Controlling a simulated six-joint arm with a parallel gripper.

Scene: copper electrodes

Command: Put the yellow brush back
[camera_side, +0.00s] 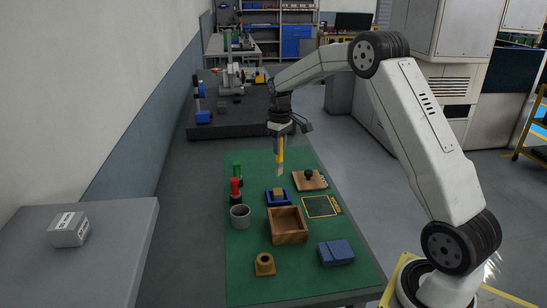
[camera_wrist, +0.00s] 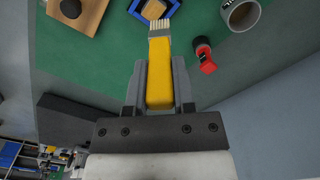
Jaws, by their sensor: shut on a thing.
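The yellow brush (camera_side: 279,160) is held in my gripper (camera_side: 280,136), bristles pointing down, above the far part of the green mat (camera_side: 245,270). In the wrist view my gripper (camera_wrist: 160,88) is shut on the sides of the yellow brush handle (camera_wrist: 159,70). The pale bristles (camera_wrist: 160,26) point toward the top of that view, near the blue holder (camera_wrist: 171,8). In the side view the blue holder (camera_side: 270,199) holds a tan block (camera_side: 278,193), and the brush hangs above and behind it. Which spot belongs to the brush cannot be told.

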